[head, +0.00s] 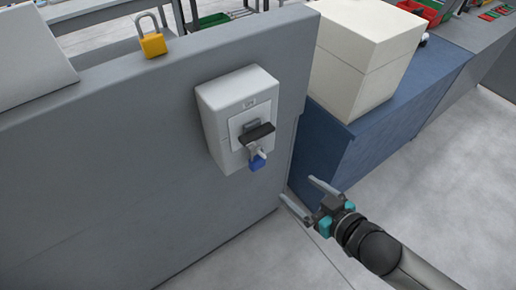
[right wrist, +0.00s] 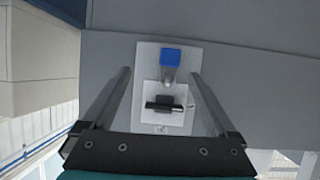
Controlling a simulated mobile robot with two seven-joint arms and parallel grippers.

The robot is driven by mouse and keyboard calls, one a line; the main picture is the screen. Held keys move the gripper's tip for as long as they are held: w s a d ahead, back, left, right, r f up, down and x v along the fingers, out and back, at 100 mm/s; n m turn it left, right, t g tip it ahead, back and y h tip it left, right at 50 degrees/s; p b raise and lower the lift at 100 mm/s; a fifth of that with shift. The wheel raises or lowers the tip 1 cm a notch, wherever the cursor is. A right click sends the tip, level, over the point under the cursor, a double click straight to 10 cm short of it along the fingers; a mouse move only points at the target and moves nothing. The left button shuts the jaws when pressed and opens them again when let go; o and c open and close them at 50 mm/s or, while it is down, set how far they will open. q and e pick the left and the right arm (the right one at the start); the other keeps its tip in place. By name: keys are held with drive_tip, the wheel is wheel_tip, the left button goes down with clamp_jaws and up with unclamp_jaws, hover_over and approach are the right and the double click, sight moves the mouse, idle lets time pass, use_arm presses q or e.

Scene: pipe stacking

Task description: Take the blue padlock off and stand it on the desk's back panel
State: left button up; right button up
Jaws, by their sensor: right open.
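The blue padlock (head: 257,163) hangs at the lower part of a white switch box (head: 207,106), just below its dark handle (head: 257,134). The box is fixed to the grey back panel (head: 130,190) of the desk. My right gripper (head: 297,196) is open and empty, below and to the right of the padlock, apart from it. In the right wrist view the blue padlock (right wrist: 170,57) lies ahead, beyond and between the two open fingers (right wrist: 160,85). A yellow padlock (head: 153,44) stands upright on the panel's top edge. My left gripper is not in view.
A cream box (head: 360,60) sits on a blue cabinet (head: 335,160) right of the panel. Red and green bins (head: 425,10) show at the back. The panel's top edge is bare right of the yellow padlock. The floor (head: 430,180) at right is clear.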

wheel_tip(320, 180, up, 3)
drive_tip(key=a, duration=0.2)
drive_tip(key=y, duration=0.1)
approach(259, 159)
drive_tip(key=x, duration=0.4)
drive_tip(key=shift+b+x, duration=0.55)
drive_tip(key=shift+x, duration=2)
clamp_jaws()
